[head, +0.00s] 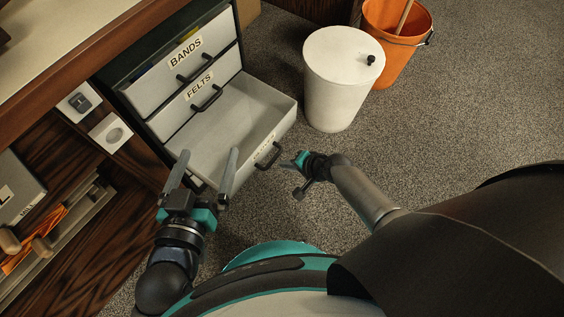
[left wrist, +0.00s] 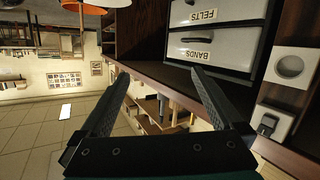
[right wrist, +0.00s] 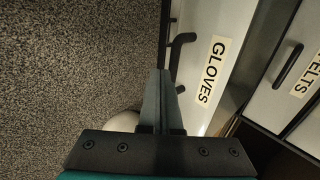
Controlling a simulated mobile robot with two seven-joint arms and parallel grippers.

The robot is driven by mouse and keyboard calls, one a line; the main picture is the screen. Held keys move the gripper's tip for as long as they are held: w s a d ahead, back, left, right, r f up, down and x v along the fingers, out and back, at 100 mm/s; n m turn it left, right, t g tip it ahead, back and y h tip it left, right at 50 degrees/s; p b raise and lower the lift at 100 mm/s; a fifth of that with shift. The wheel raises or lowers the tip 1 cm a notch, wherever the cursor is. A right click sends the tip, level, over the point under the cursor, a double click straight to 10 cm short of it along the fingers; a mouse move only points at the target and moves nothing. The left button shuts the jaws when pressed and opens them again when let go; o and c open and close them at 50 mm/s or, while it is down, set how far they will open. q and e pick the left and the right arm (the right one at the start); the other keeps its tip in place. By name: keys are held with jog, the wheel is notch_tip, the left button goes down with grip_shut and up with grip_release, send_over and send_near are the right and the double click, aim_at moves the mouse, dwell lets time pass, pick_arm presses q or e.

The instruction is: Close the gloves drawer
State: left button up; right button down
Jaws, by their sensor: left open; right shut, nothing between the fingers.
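The gloves drawer (head: 240,115) is the lowest of three and stands pulled well out, its inside empty where I see it. Its GLOVES label shows on the front in the right wrist view (right wrist: 213,70). Its dark handle (head: 267,156) also shows in the right wrist view (right wrist: 181,52). My right gripper (head: 300,170) is shut and empty, just outside the front near the handle; whether it touches is unclear. Its fingers show in the right wrist view (right wrist: 160,75). My left gripper (head: 205,165) is open and empty, overlapping the drawer's near left side in the head view; it also shows in the left wrist view (left wrist: 159,76).
The FELTS drawer (head: 182,124) and BANDS drawer (head: 168,84) above are shut or nearly so. A white bin (head: 335,85) stands right of the open drawer, with an orange bucket (head: 408,30) behind it. Wooden shelving (head: 90,215) is at the left. Carpet at the right is clear.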

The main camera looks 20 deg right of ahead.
pick_arm(q)
jog(key=shift+s+d+r+t+h, duration=0.3)
jog(key=shift+r+t+h, duration=0.1)
jog(key=shift+t, duration=0.1)
pick_arm(e)
jog(key=shift+w+a+f, duration=0.15)
jog(key=shift+w+a, duration=0.35)
jog(key=shift+w, duration=0.15)
pick_arm(q)
jog(key=shift+w, duration=0.1)
